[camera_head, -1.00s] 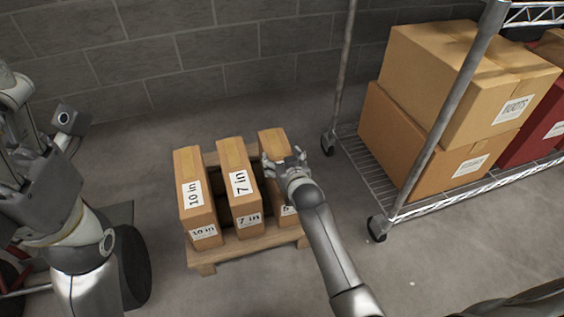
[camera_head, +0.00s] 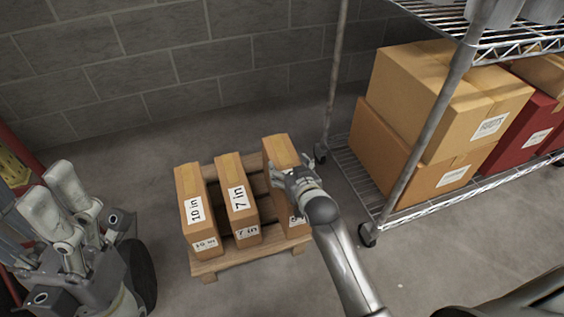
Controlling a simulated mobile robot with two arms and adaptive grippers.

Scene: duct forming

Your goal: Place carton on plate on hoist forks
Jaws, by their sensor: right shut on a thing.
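Three narrow brown cartons stand upright on a low wooden pallet (camera_head: 212,266). The left carton (camera_head: 193,183) is labelled 10 in and the middle carton (camera_head: 231,170) 7 in. The right carton (camera_head: 280,150) has its label mostly hidden by my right gripper (camera_head: 285,178), which is shut on its upper part. I cannot tell whether this carton is clear of the pallet. My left gripper (camera_head: 65,225) is at the left, away from the cartons; its jaw opening is not clear. The plate and hoist forks cannot be made out.
A wire shelf rack on casters (camera_head: 385,225) stands at the right, holding large cartons (camera_head: 455,100) and red boxes (camera_head: 520,130). A block wall (camera_head: 160,60) is behind the pallet. Bare concrete floor (camera_head: 270,290) lies in front.

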